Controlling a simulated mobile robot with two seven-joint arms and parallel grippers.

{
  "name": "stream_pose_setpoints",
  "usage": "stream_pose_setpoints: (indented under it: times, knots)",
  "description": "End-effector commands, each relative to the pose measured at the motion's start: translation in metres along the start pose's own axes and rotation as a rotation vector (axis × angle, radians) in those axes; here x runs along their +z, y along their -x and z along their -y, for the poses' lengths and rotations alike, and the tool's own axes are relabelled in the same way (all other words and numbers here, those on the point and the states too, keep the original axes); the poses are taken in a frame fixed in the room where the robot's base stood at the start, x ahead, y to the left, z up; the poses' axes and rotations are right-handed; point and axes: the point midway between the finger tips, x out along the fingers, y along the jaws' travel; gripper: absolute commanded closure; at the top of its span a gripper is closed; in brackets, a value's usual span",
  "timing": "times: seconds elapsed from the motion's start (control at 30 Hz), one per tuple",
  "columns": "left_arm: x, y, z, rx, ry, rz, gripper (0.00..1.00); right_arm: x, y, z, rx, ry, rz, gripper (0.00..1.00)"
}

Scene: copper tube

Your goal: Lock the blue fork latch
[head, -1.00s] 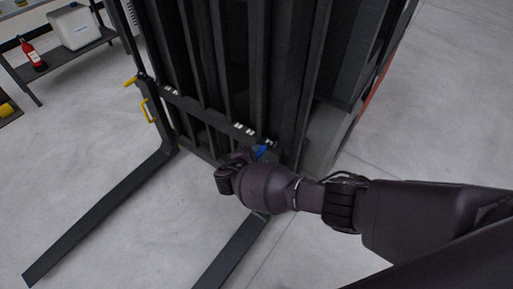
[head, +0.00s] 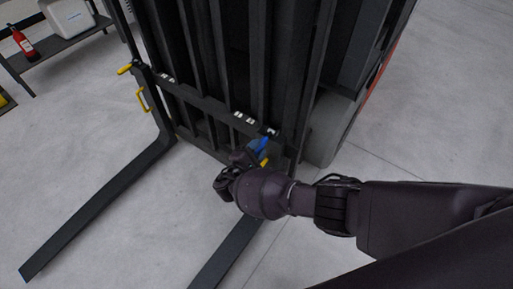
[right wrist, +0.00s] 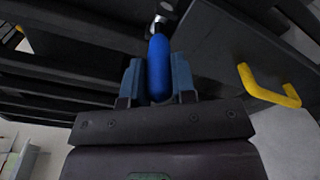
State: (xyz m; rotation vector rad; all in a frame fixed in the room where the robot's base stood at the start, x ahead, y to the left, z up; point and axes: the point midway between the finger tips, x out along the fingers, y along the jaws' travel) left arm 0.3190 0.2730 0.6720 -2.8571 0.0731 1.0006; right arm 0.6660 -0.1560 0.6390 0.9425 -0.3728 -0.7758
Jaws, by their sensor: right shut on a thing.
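The blue fork latch (head: 264,143) is at the top of the right fork, on the dark carriage bar. In the right wrist view the blue latch handle (right wrist: 159,68) stands between the two finger pads. My right gripper (right wrist: 158,85) is shut on it; in the head view the gripper (head: 256,151) is largely hidden behind my wrist. The yellow handle of the right fork (right wrist: 268,87) shows to the right of the gripper in the wrist view. My left gripper is not in view.
The forklift's dark mast (head: 225,60) stands behind the latch. A shelf with a fire extinguisher (head: 23,43) stands far left. Grey floor is clear at the right.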

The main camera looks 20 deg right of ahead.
Motion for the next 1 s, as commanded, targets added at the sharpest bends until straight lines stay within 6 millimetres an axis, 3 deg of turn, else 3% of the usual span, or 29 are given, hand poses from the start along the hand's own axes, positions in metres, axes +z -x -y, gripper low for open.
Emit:
stream_pose_setpoints:
  times: [0.07, 0.1, 0.23, 0.63, 1.0]
  knots:
    - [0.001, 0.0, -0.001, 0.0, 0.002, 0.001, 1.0, 0.0, -0.001, 0.002, 0.0, 0.005, 0.001, 1.0]
    - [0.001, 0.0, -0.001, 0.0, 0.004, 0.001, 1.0, 0.0, -0.001, 0.002, 0.0, 0.005, 0.001, 0.71]
    - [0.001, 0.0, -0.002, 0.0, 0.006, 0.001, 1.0, 0.0, -0.001, 0.002, 0.0, 0.004, 0.001, 0.51]
    - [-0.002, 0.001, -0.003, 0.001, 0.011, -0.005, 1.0, 0.0, 0.007, 0.0, 0.0, 0.002, 0.0, 0.5]
    - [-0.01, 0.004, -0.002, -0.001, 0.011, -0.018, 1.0, 0.0, 0.069, 0.0, -0.001, 0.001, -0.001, 0.5]
